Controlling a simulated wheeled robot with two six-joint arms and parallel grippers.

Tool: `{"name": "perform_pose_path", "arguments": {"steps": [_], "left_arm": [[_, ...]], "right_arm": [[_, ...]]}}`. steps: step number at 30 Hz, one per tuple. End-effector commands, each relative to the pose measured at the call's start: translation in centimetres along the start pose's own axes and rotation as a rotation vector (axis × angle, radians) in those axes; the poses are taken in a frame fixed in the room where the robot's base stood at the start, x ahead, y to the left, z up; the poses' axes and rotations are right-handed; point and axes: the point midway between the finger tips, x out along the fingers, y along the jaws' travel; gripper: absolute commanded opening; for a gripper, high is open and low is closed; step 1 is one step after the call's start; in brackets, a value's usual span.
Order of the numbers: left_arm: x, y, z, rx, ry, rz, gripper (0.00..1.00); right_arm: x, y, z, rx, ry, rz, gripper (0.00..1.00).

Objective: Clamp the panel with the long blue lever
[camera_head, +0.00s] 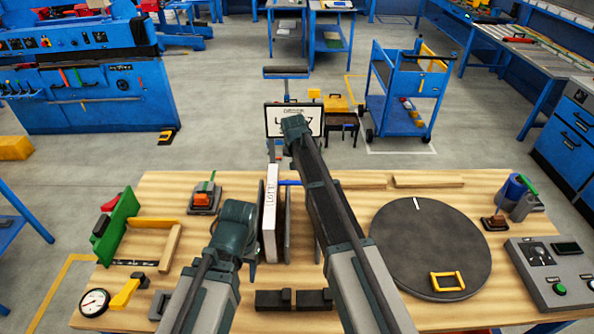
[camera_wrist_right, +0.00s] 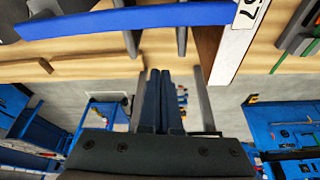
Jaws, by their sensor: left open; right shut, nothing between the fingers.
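The white panel (camera_head: 269,212) stands upright on edge beside dark grey plates, near the middle of the wooden table. The long blue lever (camera_head: 289,183) shows only in part between the panel and my right arm. In the right wrist view the blue lever (camera_wrist_right: 125,20) lies across the top, reaching to the panel's edge (camera_wrist_right: 236,45). My right gripper (camera_wrist_right: 160,72) is shut and empty, apart from the lever; in the head view its wrist (camera_head: 297,128) is beyond the table's back edge. My left gripper (camera_head: 250,262) is open, just left of the panel; its fingertips are mostly hidden.
A dark round turntable (camera_head: 420,235) with a yellow frame (camera_head: 447,281) lies to the right. A green fixture (camera_head: 115,228), a dial gauge (camera_head: 94,301) and a red-and-green switch box (camera_head: 204,196) are on the left. Dark blocks (camera_head: 273,299) lie at the front. A control box (camera_head: 553,270) stands at right.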

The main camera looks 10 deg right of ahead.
Motion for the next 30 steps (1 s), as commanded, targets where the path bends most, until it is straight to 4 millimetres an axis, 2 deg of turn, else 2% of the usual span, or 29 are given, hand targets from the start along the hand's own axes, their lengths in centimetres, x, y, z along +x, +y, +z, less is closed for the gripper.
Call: {"name": "perform_pose_path", "arguments": {"steps": [1,3,16,21,30], "left_arm": [[-0.6,-0.1,0.0,-0.001,0.0,0.0,0.55],[-2.1,-0.2,0.1,-0.003,0.0,0.001,0.55],[-8.5,-0.8,0.5,-0.005,-0.002,0.002,0.55],[-9.5,-0.9,0.6,-0.004,-0.003,0.002,0.55],[-9.3,-0.9,0.6,-0.003,-0.003,0.002,0.55]], "right_arm": [[-0.4,-0.1,-0.8,0.0,0.0,0.0,0.0],[-2.1,0.1,-0.6,0.0,0.0,0.0,0.0],[-8.8,0.4,-0.5,-0.002,0.0,0.0,0.0],[-9.9,0.5,-0.4,-0.001,0.0,0.0,0.0],[-9.8,0.5,-0.3,-0.002,-0.001,0.0,0.0]]}}
